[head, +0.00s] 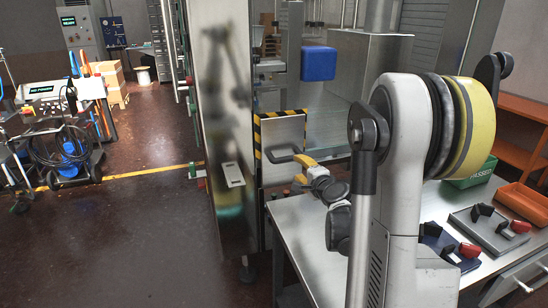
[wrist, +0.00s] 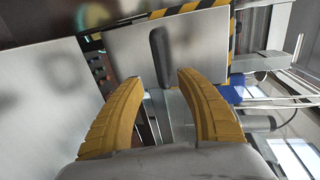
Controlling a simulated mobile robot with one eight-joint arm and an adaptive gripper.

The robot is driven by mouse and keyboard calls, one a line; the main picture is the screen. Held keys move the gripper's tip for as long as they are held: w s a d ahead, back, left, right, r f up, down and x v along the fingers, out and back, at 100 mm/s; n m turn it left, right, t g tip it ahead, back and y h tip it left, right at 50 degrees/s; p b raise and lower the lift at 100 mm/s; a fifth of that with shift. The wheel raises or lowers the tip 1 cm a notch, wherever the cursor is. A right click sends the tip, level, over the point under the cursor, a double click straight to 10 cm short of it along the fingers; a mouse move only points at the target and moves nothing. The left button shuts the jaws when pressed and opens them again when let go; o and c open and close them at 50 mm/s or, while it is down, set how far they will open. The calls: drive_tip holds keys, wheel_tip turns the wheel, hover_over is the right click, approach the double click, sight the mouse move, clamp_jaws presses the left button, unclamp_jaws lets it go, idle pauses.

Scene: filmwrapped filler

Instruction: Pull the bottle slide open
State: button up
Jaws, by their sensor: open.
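The bottle slide (head: 283,132) is a plain steel panel with a yellow-and-black striped edge, set in the machine front; it also shows in the wrist view (wrist: 200,40). Its dark bar handle (head: 279,156) is horizontal in the head view. In the wrist view the handle (wrist: 159,55) stands ahead of my fingers, its lower end appearing between the fingertips. My gripper (head: 298,169) is open with yellow fingers, just right of the handle; in the wrist view the gripper (wrist: 158,80) holds nothing. I cannot tell whether a finger touches the handle.
A tall steel panel (head: 226,110) stands left of the slide. A steel worktable (head: 300,225) lies below my arm, with a grey tray (head: 482,236), an orange tray (head: 524,203) and a green bin (head: 473,176) to the right. A blue box (head: 318,63) hangs above.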

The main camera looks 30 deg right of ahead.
sight(289, 160)
drive_tip(key=b+x, duration=0.3)
drive_tip(key=x, duration=0.7)
drive_tip(key=shift+w+d, duration=0.1)
drive_tip(key=shift+w, duration=0.2)
drive_tip(key=shift+c, duration=0.5)
clamp_jaws()
